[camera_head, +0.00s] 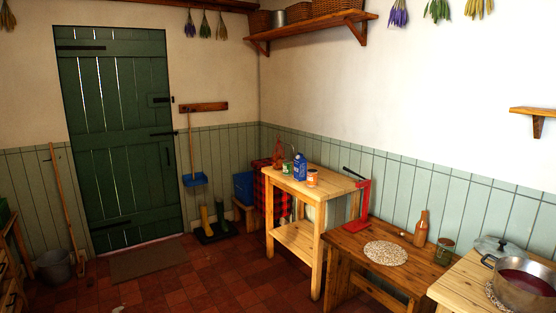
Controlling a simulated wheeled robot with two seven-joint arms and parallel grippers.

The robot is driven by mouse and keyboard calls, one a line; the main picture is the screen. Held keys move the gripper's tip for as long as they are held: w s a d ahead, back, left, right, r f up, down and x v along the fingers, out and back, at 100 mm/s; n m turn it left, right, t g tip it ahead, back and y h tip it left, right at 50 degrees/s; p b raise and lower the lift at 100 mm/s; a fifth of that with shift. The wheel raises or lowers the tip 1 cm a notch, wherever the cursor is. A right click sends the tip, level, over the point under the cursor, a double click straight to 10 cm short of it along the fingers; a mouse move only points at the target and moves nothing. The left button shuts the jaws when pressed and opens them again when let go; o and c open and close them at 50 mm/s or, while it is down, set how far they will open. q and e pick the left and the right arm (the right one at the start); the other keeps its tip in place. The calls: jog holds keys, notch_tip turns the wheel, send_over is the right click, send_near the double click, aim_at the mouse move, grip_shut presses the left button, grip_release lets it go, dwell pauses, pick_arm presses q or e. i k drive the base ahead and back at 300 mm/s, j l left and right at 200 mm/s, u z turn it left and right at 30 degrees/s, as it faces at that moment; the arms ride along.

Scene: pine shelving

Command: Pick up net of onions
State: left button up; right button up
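A small reddish-brown, netted-looking bundle (278,154) stands at the back left of the pine stand's top (328,188). It may be the net of onions, but it is too small to be sure. A green-labelled tin (287,168), a blue carton (300,167) and an orange-labelled jar (312,178) stand to its right, nearer to me. Neither of my grippers is in view.
The pine stand has an empty-looking lower shelf (295,238). A lower brown bench (352,243) holds a red press (362,205), a round mat, a bottle and a jar. A pot (526,284) stands at front right. The red tiled floor (200,285) left of the stand is mostly clear.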

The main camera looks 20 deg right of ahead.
aim_at(278, 164)
jog(key=i+l+z, duration=0.1)
jog(key=i+z, duration=0.4)
jog(key=i, duration=3.85)
